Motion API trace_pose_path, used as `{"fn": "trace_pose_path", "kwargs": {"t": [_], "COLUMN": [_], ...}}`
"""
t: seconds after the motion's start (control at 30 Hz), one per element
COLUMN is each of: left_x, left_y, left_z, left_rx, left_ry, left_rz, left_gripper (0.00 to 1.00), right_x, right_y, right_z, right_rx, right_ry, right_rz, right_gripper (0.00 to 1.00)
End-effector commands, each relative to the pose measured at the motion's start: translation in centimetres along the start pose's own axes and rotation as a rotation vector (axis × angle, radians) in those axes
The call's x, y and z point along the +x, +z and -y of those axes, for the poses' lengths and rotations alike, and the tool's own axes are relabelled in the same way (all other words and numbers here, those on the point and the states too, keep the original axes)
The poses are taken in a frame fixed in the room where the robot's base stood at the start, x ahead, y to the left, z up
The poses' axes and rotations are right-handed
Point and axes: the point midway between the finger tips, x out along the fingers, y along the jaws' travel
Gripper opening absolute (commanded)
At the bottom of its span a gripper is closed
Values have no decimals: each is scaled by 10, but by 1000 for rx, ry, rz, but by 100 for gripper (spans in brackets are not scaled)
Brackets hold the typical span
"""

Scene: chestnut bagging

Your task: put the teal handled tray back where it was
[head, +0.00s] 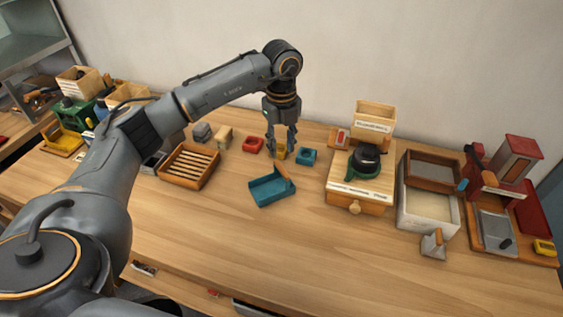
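The teal handled tray (268,191) lies on the wooden table near the middle of the head view, with its raised handle end to the right. Nothing holds it. My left gripper (281,151) points down behind the tray, near the back of the table. Its fingers are spread apart, with a small yellow block-like piece (280,154) between or just behind them; I cannot tell whether they touch it. My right gripper is not in view.
A red piece (253,145) and a small teal piece (306,156) flank the yellow one. A slatted wooden tray (189,166) is left. A wooden box with a dark-topped device (360,187) and a sand-coloured bin (427,209) are right. The front table is clear.

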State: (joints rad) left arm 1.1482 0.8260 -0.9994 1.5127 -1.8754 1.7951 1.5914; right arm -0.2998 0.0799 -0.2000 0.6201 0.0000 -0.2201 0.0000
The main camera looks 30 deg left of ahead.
Motion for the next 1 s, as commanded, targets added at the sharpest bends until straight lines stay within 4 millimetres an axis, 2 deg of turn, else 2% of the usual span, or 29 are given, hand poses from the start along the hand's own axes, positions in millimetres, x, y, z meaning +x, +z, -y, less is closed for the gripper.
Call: {"fn": "trace_pose_path", "kwargs": {"t": [0.1,0.23,0.8,0.87,1.0], "left_x": [-17,-28,-32,-36,-60], "left_y": [0,0,0,0,0], "left_z": [0,0,0,0,0], "left_rx": [0,0,0,0,0], "left_ry": [-1,0,1,1,1], "left_rz": [0,0,-1,-1,-1], "left_gripper": [34,34,34,34,34], "right_x": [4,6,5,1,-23], "right_y": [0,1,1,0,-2], "right_z": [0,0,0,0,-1], "right_rx": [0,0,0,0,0], "right_ry": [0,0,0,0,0], "right_rz": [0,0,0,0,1], "right_gripper": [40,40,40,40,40]}}
